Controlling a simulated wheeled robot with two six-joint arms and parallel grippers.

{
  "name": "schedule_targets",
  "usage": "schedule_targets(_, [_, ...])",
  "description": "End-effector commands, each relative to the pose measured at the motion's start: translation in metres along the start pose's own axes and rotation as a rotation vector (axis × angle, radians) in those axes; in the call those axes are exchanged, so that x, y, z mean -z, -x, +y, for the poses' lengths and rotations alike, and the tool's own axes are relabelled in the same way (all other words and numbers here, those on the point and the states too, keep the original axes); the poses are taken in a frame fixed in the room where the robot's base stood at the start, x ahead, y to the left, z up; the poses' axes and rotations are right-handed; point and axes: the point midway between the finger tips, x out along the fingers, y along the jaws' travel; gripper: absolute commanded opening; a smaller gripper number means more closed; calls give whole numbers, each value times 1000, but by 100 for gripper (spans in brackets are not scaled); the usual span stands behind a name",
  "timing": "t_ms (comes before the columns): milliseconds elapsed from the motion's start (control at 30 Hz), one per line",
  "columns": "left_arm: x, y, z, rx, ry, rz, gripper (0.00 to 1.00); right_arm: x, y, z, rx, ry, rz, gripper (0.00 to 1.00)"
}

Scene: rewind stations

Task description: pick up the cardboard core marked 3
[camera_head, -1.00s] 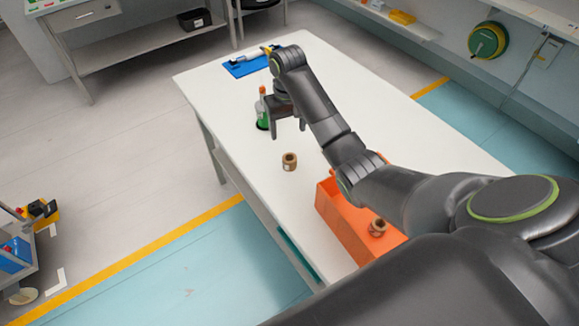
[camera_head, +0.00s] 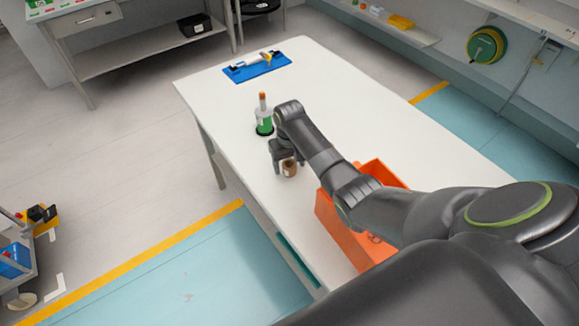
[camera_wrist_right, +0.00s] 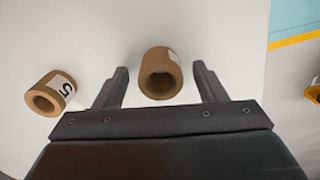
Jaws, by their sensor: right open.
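A brown cardboard core (camera_head: 289,169) stands on the white table near its left edge. In the right wrist view this core (camera_wrist_right: 160,62) is between the two fingertips, with a gap on each side; a pale label shows on it, but its number cannot be read. My right gripper (camera_head: 284,157) is open around it and also shows in the wrist view (camera_wrist_right: 161,86). A second core marked 5 (camera_wrist_right: 50,93) is on the table, left of the gripper in that view. My left gripper is not in view.
An orange bin (camera_head: 338,222) stands on the table (camera_head: 360,95), partly hidden by my right arm. A green and white bottle-like item (camera_head: 264,120) stands just beyond the gripper. A blue mat with a tool (camera_head: 257,67) lies at the far end.

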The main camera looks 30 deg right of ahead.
Motion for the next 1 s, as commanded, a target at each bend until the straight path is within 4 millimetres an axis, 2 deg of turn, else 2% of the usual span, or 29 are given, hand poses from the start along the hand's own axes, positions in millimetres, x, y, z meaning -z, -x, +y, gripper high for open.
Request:
schedule_targets(267, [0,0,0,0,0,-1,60,0,-3,0,0,1,1,63])
schedule_targets(600, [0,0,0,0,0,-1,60,0,-2,0,1,1,1,19])
schedule_targets(633, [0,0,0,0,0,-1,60,0,-2,0,0,1,1,17])
schedule_targets(867, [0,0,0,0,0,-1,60,0,-1,0,1,1,1,17])
schedule_targets(1000, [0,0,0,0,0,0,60,1,11,0,1,1,4,17])
